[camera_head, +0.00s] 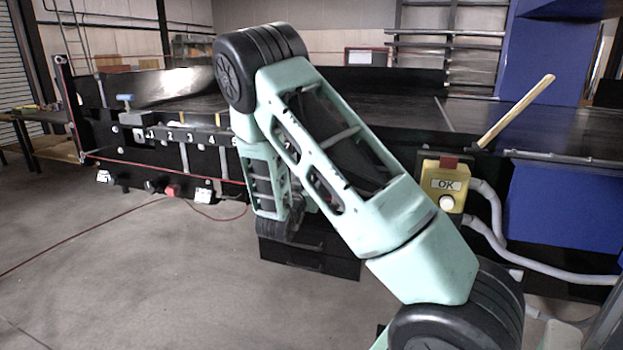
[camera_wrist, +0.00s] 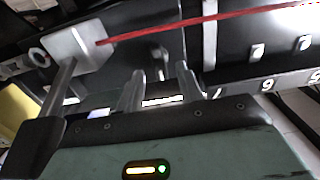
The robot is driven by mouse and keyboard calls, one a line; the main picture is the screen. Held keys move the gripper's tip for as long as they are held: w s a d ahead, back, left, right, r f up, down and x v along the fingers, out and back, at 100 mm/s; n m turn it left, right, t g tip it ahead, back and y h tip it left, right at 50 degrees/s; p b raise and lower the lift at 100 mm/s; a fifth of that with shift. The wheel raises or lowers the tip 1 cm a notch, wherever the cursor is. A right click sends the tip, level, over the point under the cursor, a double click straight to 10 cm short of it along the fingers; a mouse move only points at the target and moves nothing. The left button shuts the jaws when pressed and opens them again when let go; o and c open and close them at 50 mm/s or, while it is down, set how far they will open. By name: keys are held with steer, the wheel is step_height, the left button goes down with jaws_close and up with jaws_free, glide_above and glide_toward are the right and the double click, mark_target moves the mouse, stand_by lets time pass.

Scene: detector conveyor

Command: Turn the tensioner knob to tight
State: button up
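I cannot pick out the tensioner knob for certain. My arm crosses the middle of this view and hides my gripper. In the wrist view my gripper (camera_wrist: 160,82) shows two metal fingers with a gap between them and nothing held. A blurred grey fitting (camera_wrist: 160,57) on a black panel lies beyond that gap; I cannot tell whether it is the knob or whether a finger touches it.
A grey block (camera_wrist: 78,46) with a red cord (camera_wrist: 200,22) is close to my fingers at left. The long black conveyor (camera_head: 90,118) fills the background. The floor at left is mostly clear.

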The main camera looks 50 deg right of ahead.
steer(key=shift+x, duration=1.35)
jaws_close()
steer(key=shift+f+b, duration=0.1)
steer(key=shift+b, duration=0.3)
steer(key=m+b, duration=0.6)
steer(key=b, duration=0.3)
steer(key=m+b, duration=0.6)
steer(key=b, duration=0.3)
steer(key=m+b, duration=0.5)
steer(key=b, duration=0.4)
steer(key=shift+s+f+m, duration=0.25)
steer(key=shift+f+m, duration=0.05)
steer(key=shift+m, duration=0.1)
steer(key=shift+r+b, duration=0.1)
steer(key=shift+b, duration=0.2)
